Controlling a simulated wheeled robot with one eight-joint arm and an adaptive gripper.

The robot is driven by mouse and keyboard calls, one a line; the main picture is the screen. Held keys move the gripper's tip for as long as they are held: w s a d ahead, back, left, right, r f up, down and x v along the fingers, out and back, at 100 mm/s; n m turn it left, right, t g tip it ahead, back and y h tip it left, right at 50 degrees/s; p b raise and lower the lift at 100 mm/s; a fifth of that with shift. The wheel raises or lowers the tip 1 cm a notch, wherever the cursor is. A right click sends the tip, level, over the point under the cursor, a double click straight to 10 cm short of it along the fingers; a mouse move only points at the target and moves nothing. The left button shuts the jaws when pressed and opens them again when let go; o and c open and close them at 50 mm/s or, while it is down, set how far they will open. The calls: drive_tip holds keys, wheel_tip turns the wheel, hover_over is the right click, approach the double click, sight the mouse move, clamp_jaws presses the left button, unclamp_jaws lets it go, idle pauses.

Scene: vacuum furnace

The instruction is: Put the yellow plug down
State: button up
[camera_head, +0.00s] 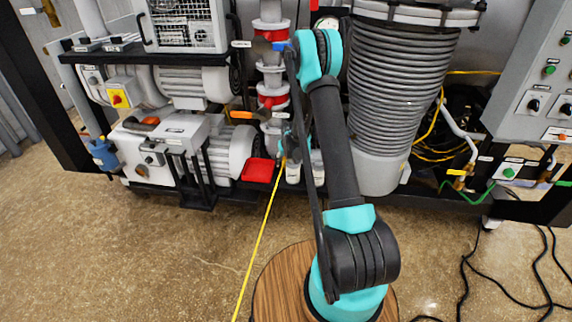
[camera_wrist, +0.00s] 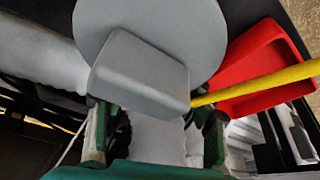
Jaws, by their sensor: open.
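The yellow cable (camera_wrist: 262,86) runs in from the right in the wrist view and meets the lower right edge of a grey block (camera_wrist: 140,75). In the head view the yellow cable (camera_head: 262,225) runs from the floor up to my gripper area. The plug at its end cannot be made out; it may be hidden behind the block or fingers. My gripper (camera_wrist: 155,128) is open, its two green fingers apart, with the grey block just beyond them. In the head view the gripper is small and partly hidden by my arm.
A red tray (camera_head: 258,171) is just left of my gripper; it also shows at the right of the wrist view (camera_wrist: 262,62). Pumps (camera_head: 190,140) stand to the left, a ribbed grey column (camera_head: 400,90) to the right. Black cables (camera_head: 470,275) lie on the floor at right.

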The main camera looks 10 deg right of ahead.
clamp_jaws()
idle(0.4)
